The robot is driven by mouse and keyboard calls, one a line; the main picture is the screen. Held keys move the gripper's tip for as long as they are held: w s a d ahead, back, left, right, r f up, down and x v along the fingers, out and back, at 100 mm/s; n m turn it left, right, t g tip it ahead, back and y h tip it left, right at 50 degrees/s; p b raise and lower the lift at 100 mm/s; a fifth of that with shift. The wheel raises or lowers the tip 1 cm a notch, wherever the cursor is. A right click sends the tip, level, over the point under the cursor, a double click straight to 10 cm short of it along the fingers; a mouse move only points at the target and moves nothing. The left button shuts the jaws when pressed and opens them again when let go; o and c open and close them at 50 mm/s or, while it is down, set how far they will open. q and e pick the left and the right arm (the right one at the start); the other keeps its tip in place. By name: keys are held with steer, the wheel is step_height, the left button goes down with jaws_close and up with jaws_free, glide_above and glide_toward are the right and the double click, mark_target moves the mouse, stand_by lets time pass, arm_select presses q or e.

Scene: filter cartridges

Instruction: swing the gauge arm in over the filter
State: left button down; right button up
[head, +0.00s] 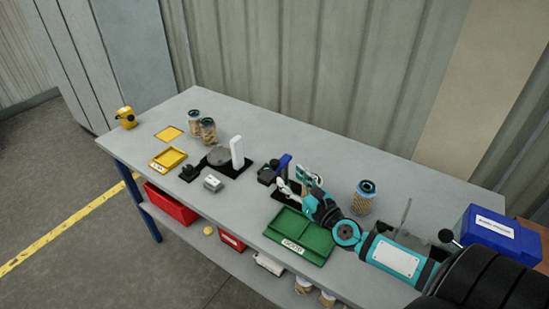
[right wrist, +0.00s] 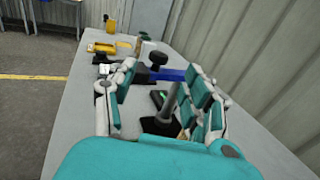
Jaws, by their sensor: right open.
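The gauge arm (head: 284,160) is a blue bar beside my right gripper in the head view. In the right wrist view the blue arm (right wrist: 172,75) runs crosswise beyond the fingers, with a black knob (right wrist: 158,58) near it. A grey post (right wrist: 170,104) on a black base shows between the fingers. My right gripper (head: 293,180) is open, and its spread fingers also show in the right wrist view (right wrist: 160,90). I cannot tell whether they touch the arm or post. Filters with dark caps (head: 208,130) (head: 363,197) stand on the bench. No filter is clearly visible under the arm. My left gripper is out of view.
A green tray (head: 271,237) lies in front of my right gripper. A grey disc fixture with a white upright (head: 237,152) and a yellow tray (head: 168,165) stand farther left. A blue bin (head: 490,239) is at the right. The bench's back strip is mostly clear.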

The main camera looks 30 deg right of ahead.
mark_target(277, 165)
steer(key=w, duration=0.9)
steer(key=shift+p, duration=0.35)
